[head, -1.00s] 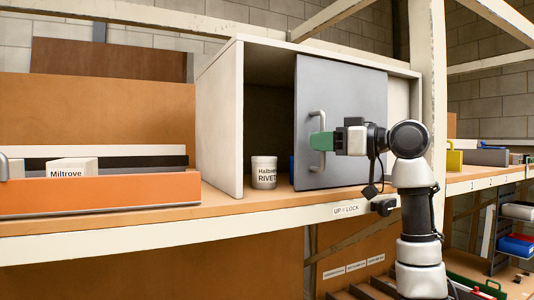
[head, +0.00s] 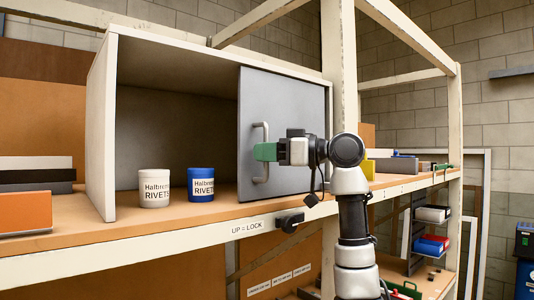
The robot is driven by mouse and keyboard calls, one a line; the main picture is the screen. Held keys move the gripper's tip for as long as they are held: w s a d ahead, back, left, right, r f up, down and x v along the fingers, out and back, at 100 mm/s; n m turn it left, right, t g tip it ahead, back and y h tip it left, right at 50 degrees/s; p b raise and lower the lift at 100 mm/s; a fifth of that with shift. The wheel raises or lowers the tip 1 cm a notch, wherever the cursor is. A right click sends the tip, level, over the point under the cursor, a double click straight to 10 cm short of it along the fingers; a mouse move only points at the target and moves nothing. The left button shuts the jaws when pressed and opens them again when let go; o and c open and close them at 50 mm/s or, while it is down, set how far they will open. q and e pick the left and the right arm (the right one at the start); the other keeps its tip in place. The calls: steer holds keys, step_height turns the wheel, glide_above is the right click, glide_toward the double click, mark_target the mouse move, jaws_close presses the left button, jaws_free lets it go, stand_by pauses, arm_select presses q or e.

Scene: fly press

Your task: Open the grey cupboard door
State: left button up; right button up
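The grey cupboard door (head: 285,105) is a flat panel across the right part of the cupboard front. The left part of the cupboard (head: 101,130) is open. A vertical grey bar handle (head: 264,132) is on the door's left side. My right gripper (head: 265,151) comes from the right, its green fingers level across the middle of the handle. It looks shut on the handle; the near finger hides the far one. My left gripper is not in view.
A white rivets tin (head: 154,188) and a blue rivets tin (head: 201,184) stand inside the open part. A dark latch (head: 290,222) sits on the shelf edge beside an "UP = LOCK" label (head: 249,227). An orange bin (head: 25,212) is at the left.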

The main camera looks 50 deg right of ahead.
steer(key=o, duration=0.4)
steer(key=shift+o, duration=0.2)
steer(key=shift+s, duration=0.3)
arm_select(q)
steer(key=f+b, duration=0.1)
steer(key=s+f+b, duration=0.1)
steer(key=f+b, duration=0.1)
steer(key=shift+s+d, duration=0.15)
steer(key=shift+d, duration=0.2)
arm_select(e)
steer(key=v, duration=1)
steer(key=shift+s, duration=0.15)
steer(key=shift+d+r, duration=0.1)
steer(key=shift+d, duration=0.05)
